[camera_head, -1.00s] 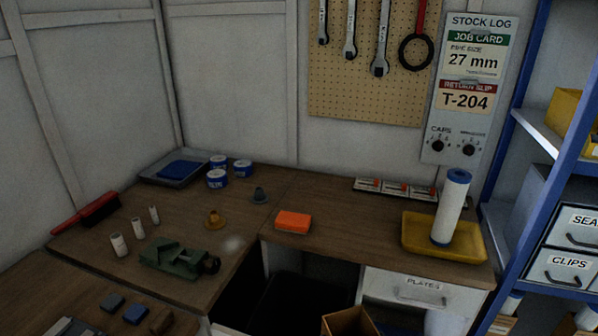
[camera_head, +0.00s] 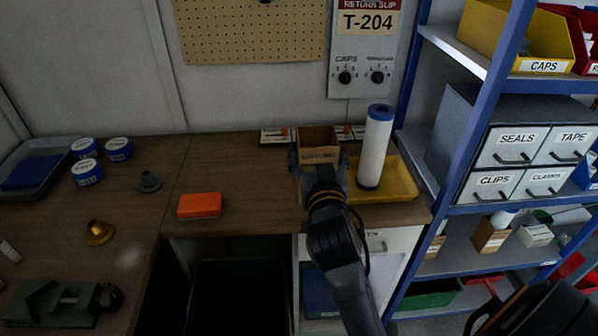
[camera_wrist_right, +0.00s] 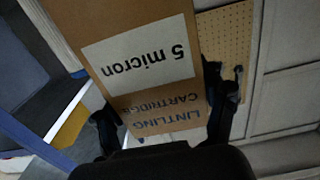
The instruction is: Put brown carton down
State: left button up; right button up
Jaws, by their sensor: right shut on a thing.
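The brown carton (camera_head: 318,153) is upright at the back of the wooden bench (camera_head: 245,205), left of the white filter cartridge (camera_head: 375,148) in the yellow tray (camera_head: 400,184). Its top looks open. My right gripper (camera_head: 318,172) is shut on the carton from the near side. In the right wrist view the carton (camera_wrist_right: 105,28) fills the middle, with a white "5 micron" label upside down. The right gripper's fingers (camera_wrist_right: 163,115) lie on both sides of it. I cannot tell whether its base touches the bench.
Small boxes (camera_head: 273,135) line the wall behind the carton. A blue-framed shelf (camera_head: 452,115) stands close on the right. Bench between block and carton is clear.

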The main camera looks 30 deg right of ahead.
pick_arm(q)
jog(key=shift+s+r+p, duration=0.7)
jog(key=shift+p, duration=0.1)
pick_arm(e)
jog(key=w+d+f, duration=0.6)
jog(key=w+f, duration=0.6)
jog(key=w, duration=0.1)
jog(key=shift+d+f, duration=0.15)
jog(key=shift+w, duration=0.1)
jog(key=shift+f, duration=0.15)
pick_arm(q)
jog(key=shift+f, duration=0.15)
pick_arm(e)
jog(key=o, duration=1.1)
